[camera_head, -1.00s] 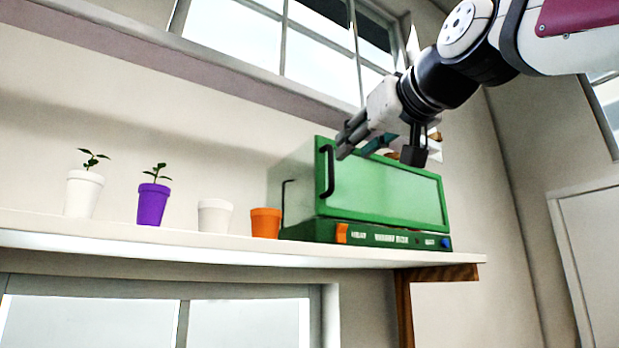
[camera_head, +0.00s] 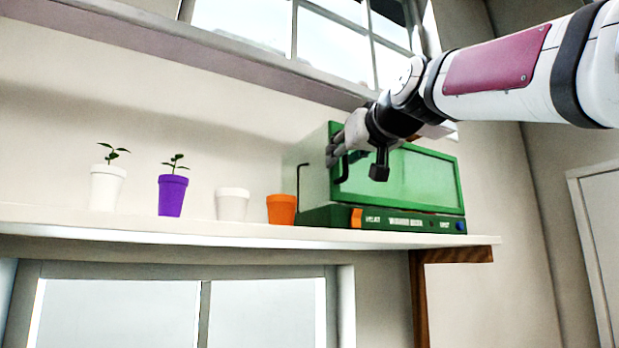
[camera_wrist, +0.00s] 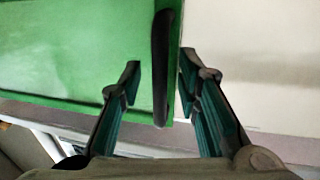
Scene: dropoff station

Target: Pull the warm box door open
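The warm box (camera_head: 313,178) is a green box on a shelf, with a lettered control strip below its door. Its green door (camera_head: 425,180) looks shut. The black door handle (camera_head: 342,172) is upright at the door's left edge, partly hidden by my gripper (camera_head: 335,152). In the wrist view the handle (camera_wrist: 162,65) runs down between the two fingers of my gripper (camera_wrist: 158,85). The fingers stand apart, with a visible gap on each side of the handle. No touch between fingers and handle shows.
The white shelf (camera_head: 150,228) carries a white pot (camera_head: 106,188) and a purple pot (camera_head: 172,195) with plants, then an empty-looking white pot (camera_head: 232,204) and an orange pot (camera_head: 281,209) close to the box's left side. A window (camera_head: 330,35) is above.

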